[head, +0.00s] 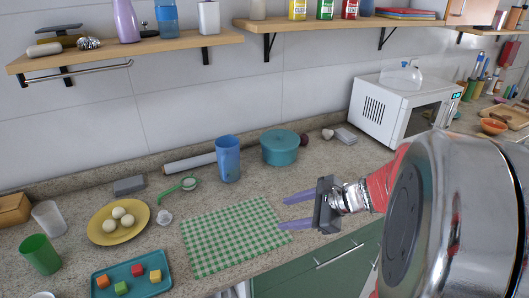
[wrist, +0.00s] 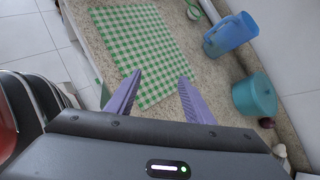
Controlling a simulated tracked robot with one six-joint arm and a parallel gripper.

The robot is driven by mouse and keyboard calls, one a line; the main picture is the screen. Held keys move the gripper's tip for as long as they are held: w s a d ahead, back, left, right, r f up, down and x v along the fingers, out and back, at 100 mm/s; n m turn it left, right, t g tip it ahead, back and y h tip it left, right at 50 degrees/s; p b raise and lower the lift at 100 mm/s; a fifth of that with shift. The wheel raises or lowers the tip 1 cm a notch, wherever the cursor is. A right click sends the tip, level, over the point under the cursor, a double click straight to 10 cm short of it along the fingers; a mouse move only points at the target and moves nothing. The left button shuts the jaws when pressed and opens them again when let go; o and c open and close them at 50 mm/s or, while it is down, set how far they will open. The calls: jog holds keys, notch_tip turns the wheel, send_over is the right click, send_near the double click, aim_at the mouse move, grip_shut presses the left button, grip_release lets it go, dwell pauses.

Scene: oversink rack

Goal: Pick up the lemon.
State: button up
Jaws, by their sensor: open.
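I cannot make out a lemon in either view. My gripper (head: 283,213) is open and empty, its two purple fingers pointing left above the counter, by the right edge of a green checked cloth (head: 225,237). In the wrist view, the open fingers of my gripper (wrist: 160,75) frame bare counter and the edge of the checked cloth (wrist: 135,45). Nothing is between the fingers.
A blue pitcher (head: 228,160) and a teal pot (head: 279,148) stand behind the cloth. A yellow plate (head: 98,236) with pale round items and a teal tray (head: 118,290) with small cubes lie left. A microwave (head: 397,108) stands right. A shelf (head: 130,50) hangs above.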

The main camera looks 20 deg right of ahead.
jog(key=d+f+m+t+h, duration=0.1)
jog(key=d+m+h, duration=0.1)
jog(key=d+m, duration=0.3)
jog(key=s+d+f+m+t+h, duration=0.1)
jog(key=d+m, duration=0.4)
jog(key=d, duration=0.6)
jog(key=s+d+f+m+t+h, duration=0.1)
jog(key=d+f+m+t+h, duration=0.1)
jog(key=d+m, duration=0.3)
jog(key=shift+d+f+m+t+h, duration=0.1)
jog(key=shift+d+f+t, duration=0.15)
jog(key=shift+d, duration=0.3)
jog(key=shift+d+f+m+t+h, duration=0.1)
jog(key=shift+d+f+t, duration=0.1)
jog(key=shift+d, duration=0.4)
jog(key=shift+d+f+m+t+h, duration=0.15)
jog(key=shift+d+t, duration=0.1)
jog(key=shift+d, duration=0.3)
jog(key=shift+x, duration=4.35)
jog(key=shift+w+a, duration=0.1)
jog(key=shift+w, duration=0.05)
jog(key=shift+x, duration=2.5)
jog(key=shift+a+f, duration=0.1)
jog(key=shift+a, duration=0.05)
jog(key=shift+c, duration=0.6)
